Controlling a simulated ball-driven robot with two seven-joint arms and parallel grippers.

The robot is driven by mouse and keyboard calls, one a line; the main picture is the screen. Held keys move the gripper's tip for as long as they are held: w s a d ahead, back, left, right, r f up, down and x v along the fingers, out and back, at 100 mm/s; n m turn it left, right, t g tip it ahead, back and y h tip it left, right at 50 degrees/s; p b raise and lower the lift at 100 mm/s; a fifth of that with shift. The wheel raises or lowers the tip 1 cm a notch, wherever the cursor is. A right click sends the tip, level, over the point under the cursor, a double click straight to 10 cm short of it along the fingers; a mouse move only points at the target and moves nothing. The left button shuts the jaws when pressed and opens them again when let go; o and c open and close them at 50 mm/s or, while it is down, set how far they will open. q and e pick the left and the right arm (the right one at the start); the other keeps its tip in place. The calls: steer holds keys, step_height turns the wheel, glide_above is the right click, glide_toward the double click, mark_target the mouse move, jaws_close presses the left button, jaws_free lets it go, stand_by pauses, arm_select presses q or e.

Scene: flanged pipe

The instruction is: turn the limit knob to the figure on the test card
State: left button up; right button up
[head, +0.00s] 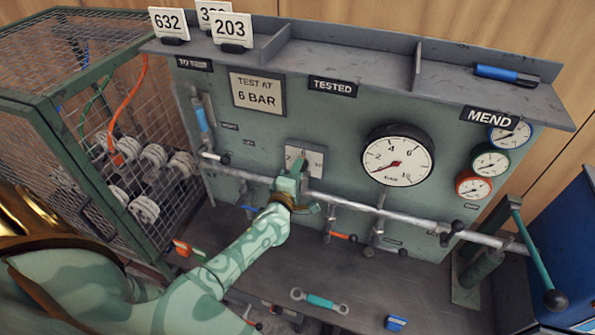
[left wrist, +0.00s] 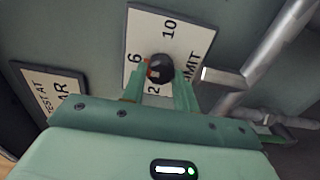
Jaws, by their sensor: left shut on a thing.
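The test card (head: 258,92) on the green panel reads "TEST AT 6 BAR"; part of it shows in the left wrist view (left wrist: 55,92). The limit knob's white plate (head: 313,157) is right of and below the card, partly hidden by my left gripper (head: 291,182). In the left wrist view the plate (left wrist: 185,30) shows 2, 6, 10 and part of "LIMIT". The round black knob (left wrist: 160,65) sits between the fingertips of my left gripper (left wrist: 158,85), which is shut on it. A small red-orange mark shows at the knob's left; its exact reading is unclear. My right gripper is out of view.
A large dial gauge (head: 398,155) is right of the knob, its red needle pointing lower left. A grey pipe (head: 400,216) with levers crosses the panel below. A mesh cage (head: 85,110) stands left. Number cards (head: 232,28) stand on the top shelf. A wrench (head: 320,301) lies on the bench.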

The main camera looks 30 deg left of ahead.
arm_select(q)
steer(key=o, duration=1)
steer(key=shift+c, duration=0.2)
steer(key=p+v, duration=0.1)
steer(key=v, duration=1.5)
steer(key=shift+s, duration=0.2)
steer(key=shift+f, duration=0.1)
